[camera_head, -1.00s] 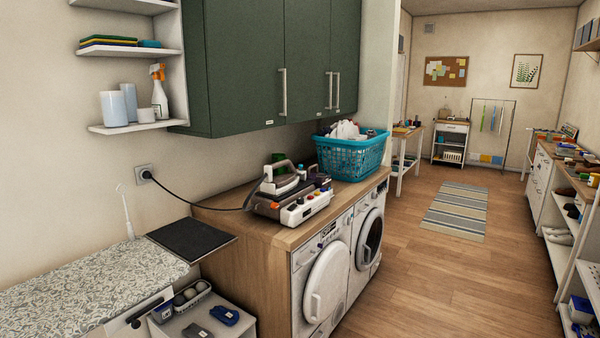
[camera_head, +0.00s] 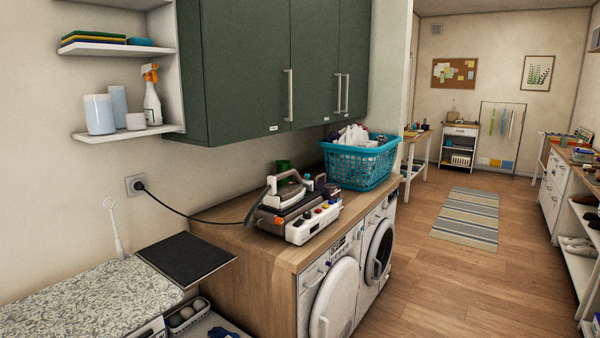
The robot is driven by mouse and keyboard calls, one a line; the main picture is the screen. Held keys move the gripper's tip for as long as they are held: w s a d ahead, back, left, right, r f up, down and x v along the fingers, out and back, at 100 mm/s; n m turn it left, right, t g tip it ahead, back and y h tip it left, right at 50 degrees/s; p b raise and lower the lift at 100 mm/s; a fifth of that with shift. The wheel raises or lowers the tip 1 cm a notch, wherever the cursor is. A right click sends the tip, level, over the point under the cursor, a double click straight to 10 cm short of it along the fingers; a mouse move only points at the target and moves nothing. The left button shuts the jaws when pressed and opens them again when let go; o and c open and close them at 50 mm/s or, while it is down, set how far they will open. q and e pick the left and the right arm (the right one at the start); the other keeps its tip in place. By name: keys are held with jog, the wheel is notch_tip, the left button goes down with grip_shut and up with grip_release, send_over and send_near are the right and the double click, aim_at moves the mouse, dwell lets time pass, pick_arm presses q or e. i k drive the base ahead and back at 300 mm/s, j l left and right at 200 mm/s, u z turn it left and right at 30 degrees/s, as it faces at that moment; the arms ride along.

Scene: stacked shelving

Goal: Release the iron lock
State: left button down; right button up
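The iron (camera_head: 286,191) rests on its dark and white station base (camera_head: 308,223) on the wooden counter above the washing machines. The base has several small coloured buttons and an orange part at its left end. The lock itself is too small to make out. A black cord (camera_head: 172,211) runs from the wall socket (camera_head: 136,186) to the iron station. Neither of my grippers is in view.
A turquoise laundry basket (camera_head: 357,168) stands on the counter right behind the iron. Green cabinets (camera_head: 262,65) hang above. A patterned ironing board (camera_head: 80,305) with a dark pad (camera_head: 186,258) lies at lower left.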

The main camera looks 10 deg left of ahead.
aim_at(309, 184)
jog(key=i+j, duration=0.2)
jog(key=i, duration=0.25)
jog(key=i+j, duration=0.25)
jog(key=i, duration=0.15)
jog(key=i+j+z, duration=0.1)
jog(key=i, duration=0.35)
jog(key=i+j, duration=0.35)
jog(key=i, duration=0.05)
